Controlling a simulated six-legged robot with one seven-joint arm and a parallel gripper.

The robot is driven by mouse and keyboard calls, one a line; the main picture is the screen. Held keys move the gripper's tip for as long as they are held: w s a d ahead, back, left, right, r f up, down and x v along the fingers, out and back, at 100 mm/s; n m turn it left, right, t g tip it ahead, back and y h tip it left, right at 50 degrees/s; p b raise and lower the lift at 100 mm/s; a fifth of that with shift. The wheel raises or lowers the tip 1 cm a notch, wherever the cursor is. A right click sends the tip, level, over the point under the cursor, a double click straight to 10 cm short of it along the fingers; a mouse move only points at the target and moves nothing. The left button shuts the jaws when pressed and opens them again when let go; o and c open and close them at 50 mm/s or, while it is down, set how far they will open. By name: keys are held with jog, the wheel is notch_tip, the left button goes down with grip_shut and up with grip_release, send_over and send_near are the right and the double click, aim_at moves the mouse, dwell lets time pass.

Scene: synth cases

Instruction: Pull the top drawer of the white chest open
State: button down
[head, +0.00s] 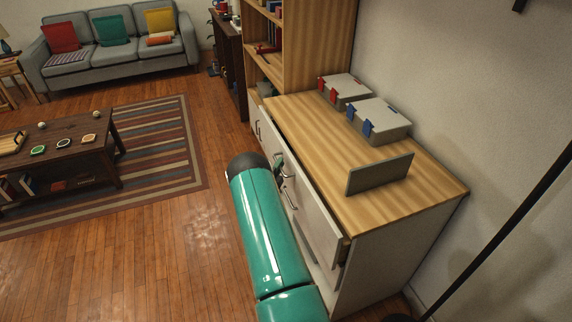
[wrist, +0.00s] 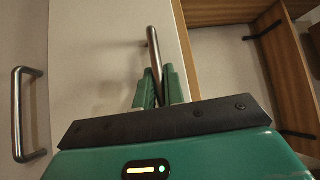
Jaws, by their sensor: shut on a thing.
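The white chest (head: 378,258) with a wood-grain top stands at the right in the head view, its fronts facing left. Its top drawer (head: 318,222) appears a little out, with a narrow dark gap along the top's edge. My gripper (head: 281,165) is at this drawer's front, partly hidden by my teal arm. In the wrist view, the green fingers of my gripper (wrist: 160,88) are shut on a metal bar handle (wrist: 153,45) on the pale drawer front (wrist: 100,55). A second bar handle (wrist: 18,115) shows at the left, apart from the fingers.
On the chest top are two grey boxes, one with red clips (head: 345,88) and one with blue clips (head: 385,122), and an upright grey panel (head: 380,172). A wooden bookcase (head: 308,50) stands behind. The floor (head: 150,265) left of the chest is clear up to the striped rug (head: 170,150).

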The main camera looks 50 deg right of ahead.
jog(key=w+a, duration=0.6)
jog(key=a, duration=0.5)
jog(key=w+a, duration=0.6)
jog(key=a, duration=0.4)
jog(key=shift+w+a, duration=0.35)
jog(key=shift+w, duration=0.05)
jog(key=c, duration=1.5)
grip_release()
jog(key=v, duration=1.3)
jog(key=shift+s+a, duration=0.1)
jog(key=shift+a, duration=0.3)
